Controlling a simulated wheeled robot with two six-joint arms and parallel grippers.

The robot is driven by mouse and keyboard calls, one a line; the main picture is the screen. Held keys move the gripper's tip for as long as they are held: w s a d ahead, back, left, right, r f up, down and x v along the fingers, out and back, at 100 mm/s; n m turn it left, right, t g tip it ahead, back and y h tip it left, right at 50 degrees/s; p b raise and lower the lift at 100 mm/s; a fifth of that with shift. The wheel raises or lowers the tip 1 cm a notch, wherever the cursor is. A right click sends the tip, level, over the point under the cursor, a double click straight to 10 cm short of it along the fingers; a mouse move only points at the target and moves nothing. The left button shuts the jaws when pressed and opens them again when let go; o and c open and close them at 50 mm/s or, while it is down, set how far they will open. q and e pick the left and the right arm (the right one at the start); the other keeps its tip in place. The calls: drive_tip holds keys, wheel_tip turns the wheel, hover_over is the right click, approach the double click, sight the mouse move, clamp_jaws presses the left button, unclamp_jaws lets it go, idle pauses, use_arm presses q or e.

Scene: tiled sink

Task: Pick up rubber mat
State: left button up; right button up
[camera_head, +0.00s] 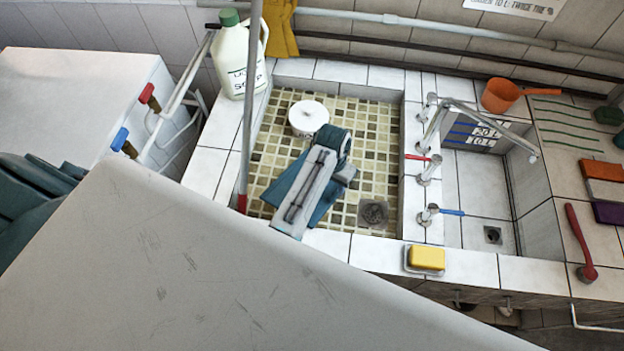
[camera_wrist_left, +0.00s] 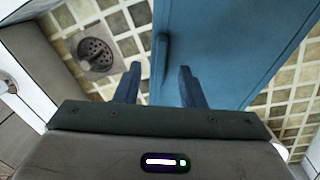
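The rubber mat (camera_head: 325,207) is a flat teal sheet over the tiled floor of the left basin, partly hidden beneath my left arm in the head view. In the left wrist view the mat (camera_wrist_left: 225,45) fills the upper middle, with a short raised ridge near its left edge. My left gripper (camera_wrist_left: 158,84) is open, its two dark fingers apart. One finger is over the tiles and the other over the mat, with the mat's edge and ridge between them in the picture. I cannot tell whether they touch. My right gripper is out of view.
A white round object (camera_head: 308,118) stands in the basin behind the arm. The drain (camera_head: 373,213) is right of the mat. A soap jug (camera_head: 240,60) stands on the left rim, yellow soap (camera_head: 427,257) on the front rim. Taps (camera_head: 428,170) stand between the basins.

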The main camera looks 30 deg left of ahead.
use_arm(q)
drive_tip(key=shift+f, duration=1.1)
clamp_jaws()
drive_tip(key=shift+r, duration=0.1)
idle(0.5)
